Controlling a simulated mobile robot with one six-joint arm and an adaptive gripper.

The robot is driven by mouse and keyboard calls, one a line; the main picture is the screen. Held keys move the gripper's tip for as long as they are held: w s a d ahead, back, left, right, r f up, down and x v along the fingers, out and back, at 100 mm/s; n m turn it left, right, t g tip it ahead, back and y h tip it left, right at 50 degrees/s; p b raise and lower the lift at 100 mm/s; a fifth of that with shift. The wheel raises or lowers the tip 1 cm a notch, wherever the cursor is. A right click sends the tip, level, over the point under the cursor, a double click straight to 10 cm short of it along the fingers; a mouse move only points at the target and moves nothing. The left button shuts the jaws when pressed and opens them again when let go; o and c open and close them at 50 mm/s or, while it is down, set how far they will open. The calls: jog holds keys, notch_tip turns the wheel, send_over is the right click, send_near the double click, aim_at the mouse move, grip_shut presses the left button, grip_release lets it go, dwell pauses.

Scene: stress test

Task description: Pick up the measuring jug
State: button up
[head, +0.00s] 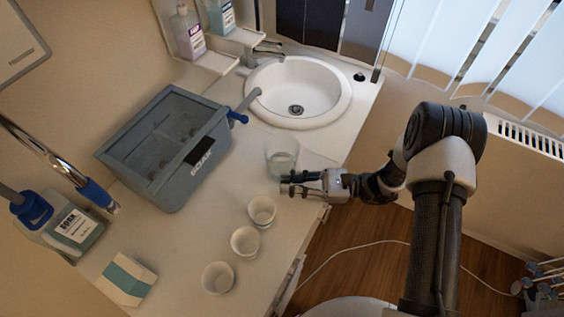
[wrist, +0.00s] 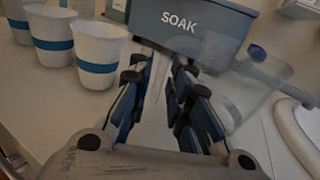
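The measuring jug (head: 282,156) is a clear, see-through vessel standing on the counter just in front of the sink. In the wrist view the jug (wrist: 240,88) is right of my fingers, and its outline is faint. My gripper (head: 288,183) is low over the counter, close to the jug's near side. In the wrist view my gripper (wrist: 160,72) has its two fingers apart with only bare counter between them. The jug is outside the fingers, beside the right one. I cannot tell whether that finger touches it.
Several white cups (head: 246,241) with blue bands stand in a row nearer me. A grey SOAK tub (head: 196,172) stands behind to the left. The white sink (head: 336,92) is beyond the jug. A white-and-teal box (head: 124,279) and a bottle (head: 74,228) are at the lower left.

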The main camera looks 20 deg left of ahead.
jog(key=shift+x, duration=1.1)
grip_shut()
